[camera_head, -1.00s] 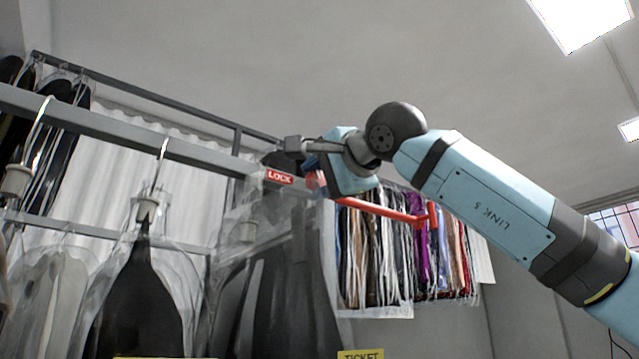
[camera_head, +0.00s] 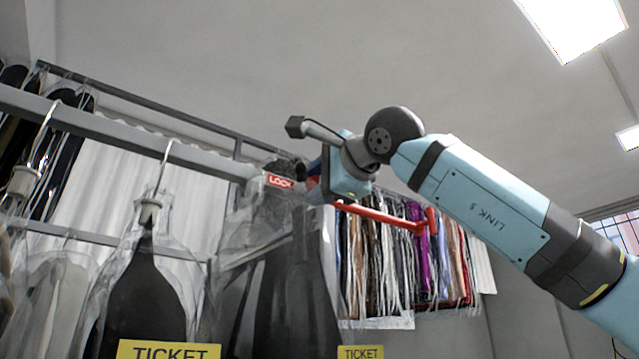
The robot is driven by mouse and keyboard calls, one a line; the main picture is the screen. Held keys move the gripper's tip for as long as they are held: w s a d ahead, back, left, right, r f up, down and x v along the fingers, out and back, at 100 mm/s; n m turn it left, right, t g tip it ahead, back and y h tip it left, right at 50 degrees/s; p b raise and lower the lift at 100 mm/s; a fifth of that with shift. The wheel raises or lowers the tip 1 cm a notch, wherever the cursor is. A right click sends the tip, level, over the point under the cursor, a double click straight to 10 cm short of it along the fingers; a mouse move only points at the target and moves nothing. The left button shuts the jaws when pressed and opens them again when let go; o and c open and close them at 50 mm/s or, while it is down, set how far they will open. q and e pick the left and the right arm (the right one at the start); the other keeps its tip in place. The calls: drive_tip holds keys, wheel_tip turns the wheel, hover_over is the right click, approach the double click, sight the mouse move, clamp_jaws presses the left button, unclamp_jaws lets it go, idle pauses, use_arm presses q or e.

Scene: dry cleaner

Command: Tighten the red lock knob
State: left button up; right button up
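A red LOCK label (camera_head: 279,181) sits on the end of the grey rail. Beside it, a small patch of red (camera_head: 312,183) shows at my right gripper; it may be the red lock knob, mostly hidden by the gripper. My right gripper (camera_head: 307,172) is at the rail end, just right of the label. Its fingers are dark and small here, so I cannot tell whether they are open or shut on the red part. A red bar (camera_head: 385,215) with an upturned end runs right from below the gripper. My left gripper is not in view.
The grey rail (camera_head: 120,138) carries bagged garments on hangers, including a dark one (camera_head: 145,305). Yellow tickets (camera_head: 170,351) hang low in front. A rack of coloured clothes (camera_head: 400,265) stands behind the red bar. The space above the arm is clear.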

drive_tip(key=o, duration=0.9)
use_arm(q)
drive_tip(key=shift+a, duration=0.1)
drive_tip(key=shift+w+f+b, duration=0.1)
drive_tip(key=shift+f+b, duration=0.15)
drive_tip(key=shift+b, duration=0.65)
use_arm(e)
drive_tip(key=v, duration=1.3)
drive_tip(key=shift+s+d, duration=0.25)
drive_tip(key=shift+s, duration=0.1)
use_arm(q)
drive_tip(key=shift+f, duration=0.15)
